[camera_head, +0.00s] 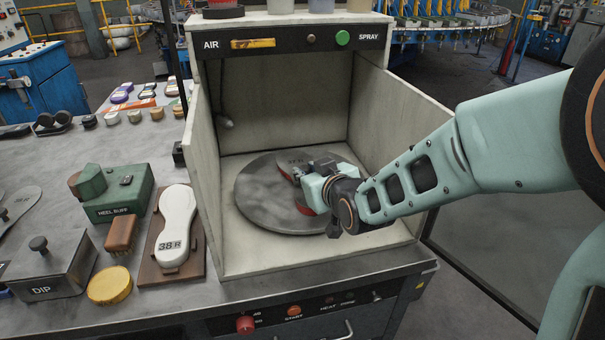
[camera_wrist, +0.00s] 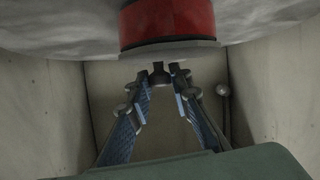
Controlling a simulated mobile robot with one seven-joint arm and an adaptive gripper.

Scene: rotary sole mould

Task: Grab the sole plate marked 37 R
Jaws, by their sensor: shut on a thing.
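A grey sole plate (camera_head: 291,161) sits over the round grey turntable (camera_head: 262,209) inside the booth. Its marking is small and partly covered, so I cannot read it fully. Red support (camera_head: 303,206) shows beneath the plate. My gripper (camera_head: 298,176) reaches in from the right and is shut at the plate, hiding much of it. In the wrist view, the fingers of my gripper (camera_wrist: 159,77) close on a small dark part at the edge of the grey plate (camera_wrist: 170,54). The red support (camera_wrist: 166,22) is against that plate, apparently still touching it.
The pale booth (camera_head: 196,150) has walls at left, right and back. A white sole marked 38 R (camera_head: 177,215) lies on a brown board to the left. A green HEEL BUFF block (camera_head: 117,194), a DIP box (camera_head: 48,276) and a yellow disc (camera_head: 109,286) stand nearby.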

